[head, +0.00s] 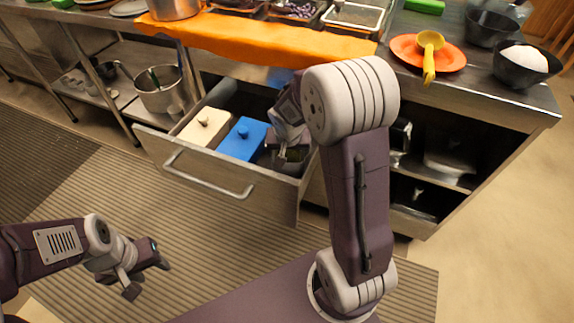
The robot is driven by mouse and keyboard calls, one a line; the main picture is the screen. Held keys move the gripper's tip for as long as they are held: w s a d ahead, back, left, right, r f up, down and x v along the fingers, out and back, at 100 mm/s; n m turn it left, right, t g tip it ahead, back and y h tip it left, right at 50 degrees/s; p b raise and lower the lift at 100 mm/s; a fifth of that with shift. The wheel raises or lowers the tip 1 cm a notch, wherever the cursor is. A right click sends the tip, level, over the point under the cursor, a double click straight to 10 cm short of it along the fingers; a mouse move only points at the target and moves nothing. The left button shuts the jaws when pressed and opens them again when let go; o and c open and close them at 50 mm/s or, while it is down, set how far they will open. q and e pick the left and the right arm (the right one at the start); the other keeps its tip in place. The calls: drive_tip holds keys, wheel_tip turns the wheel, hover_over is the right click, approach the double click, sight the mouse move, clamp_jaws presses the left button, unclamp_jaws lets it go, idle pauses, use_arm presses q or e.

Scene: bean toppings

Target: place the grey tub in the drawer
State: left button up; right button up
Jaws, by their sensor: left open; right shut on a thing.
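The open drawer (208,181) sticks out from under the counter with its metal handle in front. My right gripper (291,150) reaches down into the right end of the drawer and is shut on the grey tub (289,165). The tub is mostly hidden behind my gripper and arm; a dark part of it shows low inside the drawer, to the right of a blue tub. I cannot tell whether it touches the drawer floor. My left gripper (147,279) is open and empty, low at the left, away from the drawer.
The drawer also holds a cream tub (205,127) and a blue tub (243,139), both lidded. An orange cloth (255,40), an orange plate (408,55) with a yellow ladle (430,52), and dark bowls (520,73) are on the counter. The floor in front is clear.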

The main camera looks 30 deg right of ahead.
sight(288, 160)
wheel_tip(288, 160, down, 4)
drive_tip(key=b, duration=0.2)
drive_tip(key=shift+f+b, duration=0.15)
drive_tip(key=shift+b, duration=0.2)
drive_tip(key=shift+r, duration=0.2)
drive_tip(key=shift+f, duration=0.1)
drive_tip(key=o, duration=1.4)
drive_tip(key=shift+c, duration=0.2)
drive_tip(key=p+v, duration=0.6)
drive_tip(key=v, duration=0.6)
